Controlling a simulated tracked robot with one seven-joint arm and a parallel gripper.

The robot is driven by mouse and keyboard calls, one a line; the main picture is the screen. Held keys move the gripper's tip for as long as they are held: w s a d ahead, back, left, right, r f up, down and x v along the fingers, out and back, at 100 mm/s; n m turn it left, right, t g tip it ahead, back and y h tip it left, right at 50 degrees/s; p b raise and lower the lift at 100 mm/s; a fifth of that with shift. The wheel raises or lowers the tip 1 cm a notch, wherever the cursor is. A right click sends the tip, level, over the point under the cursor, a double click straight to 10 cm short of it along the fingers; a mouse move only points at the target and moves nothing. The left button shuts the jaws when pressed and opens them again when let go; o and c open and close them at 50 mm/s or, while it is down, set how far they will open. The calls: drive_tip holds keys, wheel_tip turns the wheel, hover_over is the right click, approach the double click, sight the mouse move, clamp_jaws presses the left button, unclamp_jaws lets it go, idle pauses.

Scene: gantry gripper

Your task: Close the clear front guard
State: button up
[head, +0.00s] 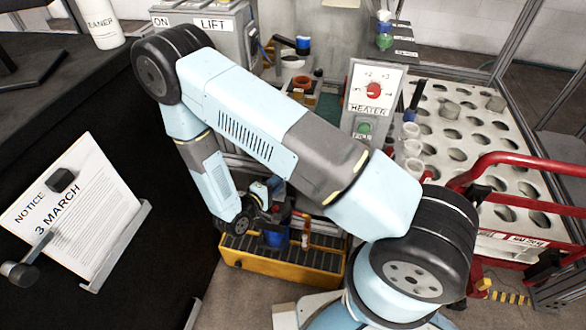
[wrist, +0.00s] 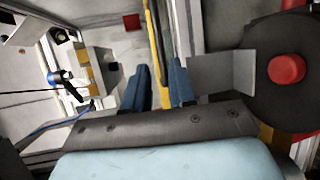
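My gripper (wrist: 160,86) shows in the wrist view with its two blue fingers apart. A narrow yellow strip (wrist: 152,38) with a dark line runs from the top of the picture down to the gap between the fingers. I cannot tell whether it touches them or is part of the guard. The clear front guard cannot be made out for certain in either view. In the head view my arm crosses the middle and bends down towards the yellow slatted tray; my fingers cannot be made out there.
In the wrist view a red button (wrist: 287,68) on a dark round part is at right. In the head view a yellow slatted tray (head: 235,262) lies low, a HEATER panel (head: 388,76) stands behind my arm, and a red rail (head: 500,160) and holed rack (head: 455,98) are at right.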

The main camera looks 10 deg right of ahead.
drive_tip(key=x, duration=1)
drive_tip(key=shift+w+d, duration=0.25)
drive_tip(key=shift+c, duration=0.2)
drive_tip(key=shift+f, duration=0.1)
clamp_jaws()
